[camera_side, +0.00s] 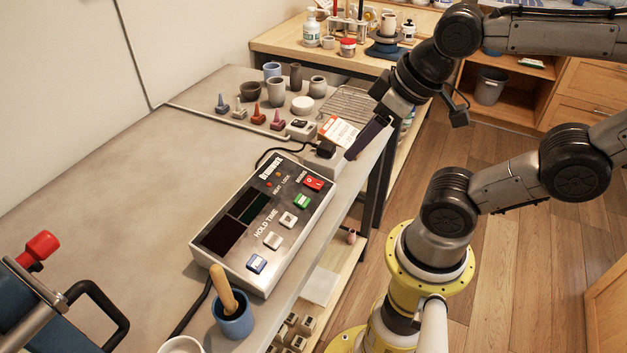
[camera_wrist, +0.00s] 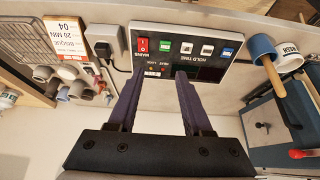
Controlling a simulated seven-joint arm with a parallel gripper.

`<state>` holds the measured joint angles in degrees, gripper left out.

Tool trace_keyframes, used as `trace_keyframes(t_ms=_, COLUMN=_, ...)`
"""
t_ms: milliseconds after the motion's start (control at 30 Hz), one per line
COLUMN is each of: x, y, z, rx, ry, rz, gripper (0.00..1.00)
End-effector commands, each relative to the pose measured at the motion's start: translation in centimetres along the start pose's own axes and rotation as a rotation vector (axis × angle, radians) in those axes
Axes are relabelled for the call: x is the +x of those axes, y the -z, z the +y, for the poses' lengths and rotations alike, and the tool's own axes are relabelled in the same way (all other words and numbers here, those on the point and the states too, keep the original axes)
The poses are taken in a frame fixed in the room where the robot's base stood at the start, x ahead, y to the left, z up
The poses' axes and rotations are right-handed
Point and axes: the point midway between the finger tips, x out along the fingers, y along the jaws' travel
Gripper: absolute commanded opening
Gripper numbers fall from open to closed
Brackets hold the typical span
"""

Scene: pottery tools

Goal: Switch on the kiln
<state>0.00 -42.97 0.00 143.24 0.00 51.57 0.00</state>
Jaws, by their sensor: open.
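The kiln controller (camera_side: 218,262) is a grey box lying on the bench, marked MAINS, HEAT, LOCK and HOLD TIME. Its red mains switch (camera_side: 313,183) is at the far right corner, beside a green button (camera_side: 302,201); white and blue buttons follow. The display windows (camera_side: 245,206) look dark. In the wrist view the red switch (camera_wrist: 143,45) is in plain sight, beyond the left fingertip. My gripper (camera_side: 350,156) is open and empty, above the bench's right edge beyond the controller's far end. The wrist view shows its two dark purple fingers (camera_wrist: 158,76) apart. The switch position is unclear.
A plug and socket (camera_side: 322,156) with a black cable sit close to the controller's far end, near a printed card (camera_side: 338,131) and wire rack (camera_side: 347,104). A blue cup with a wooden-handled tool (camera_side: 234,318) stands at the near end.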

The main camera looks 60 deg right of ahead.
Motion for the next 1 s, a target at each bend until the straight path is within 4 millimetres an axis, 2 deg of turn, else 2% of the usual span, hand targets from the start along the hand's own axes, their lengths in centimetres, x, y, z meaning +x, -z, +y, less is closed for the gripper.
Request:
trace_keyframes(t_ms=33, x=0.0, y=0.0, z=0.0, rx=0.0, ry=0.0, rz=0.0, gripper=0.45)
trace_keyframes(t_ms=167, x=0.0, y=0.0, z=0.0, rx=-0.029, ry=0.0, rz=0.0, gripper=0.21)
trace_keyframes(t_ms=267, x=0.0, y=-0.1, z=0.0, rx=-0.11, ry=0.001, rz=-0.005, gripper=0.03)
trace_keyframes(t_ms=300, x=-0.1, y=-0.1, z=0.0, rx=-0.16, ry=0.001, rz=-0.006, gripper=0.0)
trace_keyframes(t_ms=667, x=-0.6, y=1.4, z=0.1, rx=-0.768, ry=0.021, rz=-0.051, gripper=0.0)
trace_keyframes(t_ms=1000, x=0.4, y=3.8, z=1.2, rx=-1.317, ry=0.106, rz=-0.151, gripper=0.0)
